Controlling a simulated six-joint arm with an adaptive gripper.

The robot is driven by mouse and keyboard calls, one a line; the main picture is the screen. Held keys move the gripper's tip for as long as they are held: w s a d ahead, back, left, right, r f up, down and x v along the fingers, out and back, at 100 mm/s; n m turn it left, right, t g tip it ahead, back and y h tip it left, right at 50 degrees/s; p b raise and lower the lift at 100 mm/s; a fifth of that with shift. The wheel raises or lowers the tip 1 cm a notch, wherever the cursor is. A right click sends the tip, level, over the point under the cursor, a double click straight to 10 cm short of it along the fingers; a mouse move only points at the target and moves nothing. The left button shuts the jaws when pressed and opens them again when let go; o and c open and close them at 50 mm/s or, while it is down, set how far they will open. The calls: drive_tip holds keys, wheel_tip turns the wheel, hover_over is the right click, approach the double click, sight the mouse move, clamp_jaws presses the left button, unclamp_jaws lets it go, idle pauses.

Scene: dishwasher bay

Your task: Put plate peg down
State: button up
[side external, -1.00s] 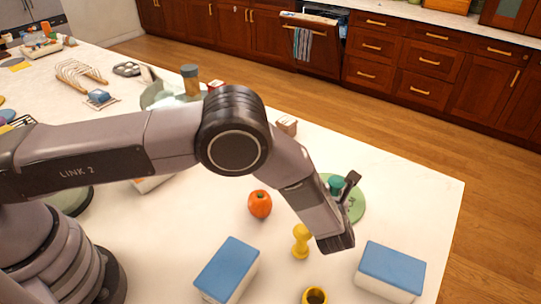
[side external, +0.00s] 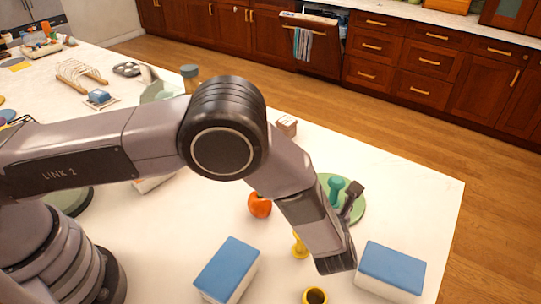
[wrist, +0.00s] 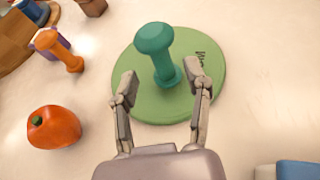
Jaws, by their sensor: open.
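A teal peg (side external: 336,190) with a round knob on top stands on a round green plate (side external: 358,208). In the wrist view the peg (wrist: 155,45) is upright on the green plate (wrist: 205,95), its foot on the plate's surface. My gripper (side external: 355,190) is over the plate beside the peg. In the wrist view my gripper (wrist: 158,77) is open, with one finger to each side of the peg's lower part. I cannot tell whether a finger touches the peg. My arm hides part of the plate in the side view.
A red tomato (side external: 260,205) lies left of my forearm. A yellow peg (side external: 298,245) is partly hidden behind my wrist. Blue-topped boxes stand at front left (side external: 228,268) and right (side external: 390,270), with a yellow ring (side external: 315,296) between. The counter right of the plate is clear.

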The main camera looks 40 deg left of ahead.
drive_tip(key=v, duration=0.6)
drive_tip(key=s+a+r+n+g+y, duration=0.2)
drive_tip(key=a+r+n+g, duration=0.5)
drive_tip(key=a+r+n, duration=1.2)
drive_tip(key=s+a+r+n+g+h, duration=0.1)
drive_tip(key=s+a+r+n, duration=0.1)
drive_tip(key=s+a+r, duration=0.4)
drive_tip(key=s+a+r+n+g+h, duration=0.1)
drive_tip(key=s+a+r+n+h, duration=0.1)
drive_tip(key=s+a+r, duration=0.45)
drive_tip(key=s+a+n+t+h, duration=0.2)
drive_tip(key=s+a+n+h, duration=0.1)
drive_tip(key=s+n, duration=0.5)
drive_tip(key=s+h, duration=0.1)
drive_tip(key=s, duration=0.2)
drive_tip(key=shift+s+a, duration=0.2)
drive_tip(key=shift+s, duration=0.15)
